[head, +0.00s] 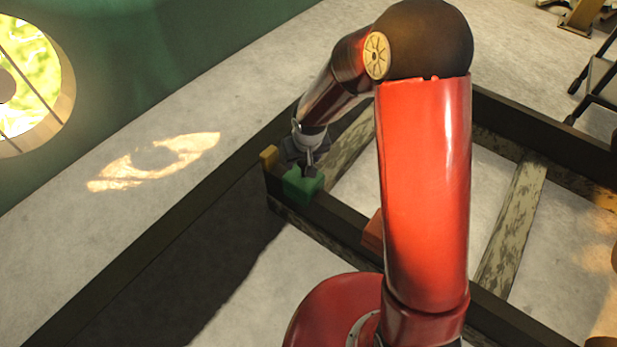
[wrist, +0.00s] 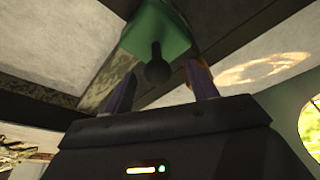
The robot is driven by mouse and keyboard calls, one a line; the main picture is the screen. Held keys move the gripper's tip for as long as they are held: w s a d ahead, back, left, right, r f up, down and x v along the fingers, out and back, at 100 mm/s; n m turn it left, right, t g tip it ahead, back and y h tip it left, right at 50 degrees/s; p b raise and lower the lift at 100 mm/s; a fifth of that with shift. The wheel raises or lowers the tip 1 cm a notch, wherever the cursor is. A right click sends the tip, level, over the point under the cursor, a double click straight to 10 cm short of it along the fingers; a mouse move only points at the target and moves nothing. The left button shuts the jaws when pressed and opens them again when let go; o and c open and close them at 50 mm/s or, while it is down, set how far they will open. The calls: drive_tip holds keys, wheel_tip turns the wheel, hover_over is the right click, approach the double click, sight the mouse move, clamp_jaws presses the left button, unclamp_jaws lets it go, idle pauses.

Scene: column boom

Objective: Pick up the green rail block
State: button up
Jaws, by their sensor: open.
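The green rail block (head: 301,187) sits on the dark rail near the frame's far left corner in the head view. In the wrist view the green block (wrist: 150,38) shows at the top, with a dark round-ended knob pointing toward my gripper. My gripper (head: 308,165) is right at the block from above in the head view. In the wrist view my gripper (wrist: 162,72) is open, one finger on each side of the knob. I cannot tell whether the fingers touch the block. The gripper hides part of its top in the head view.
A yellow block (head: 268,157) stands beside the green one at the rail's corner. A red block (head: 373,231) sits further along the rail, partly hidden by my arm. A weathered crossbar (head: 512,225) spans the frame. Bare floor (head: 200,110) lies to the left.

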sight(304, 167)
drive_tip(key=x, duration=0.6)
drive_tip(key=shift+w+d, duration=0.15)
clamp_jaws()
drive_tip(key=shift+r, duration=0.15)
idle(1.0)
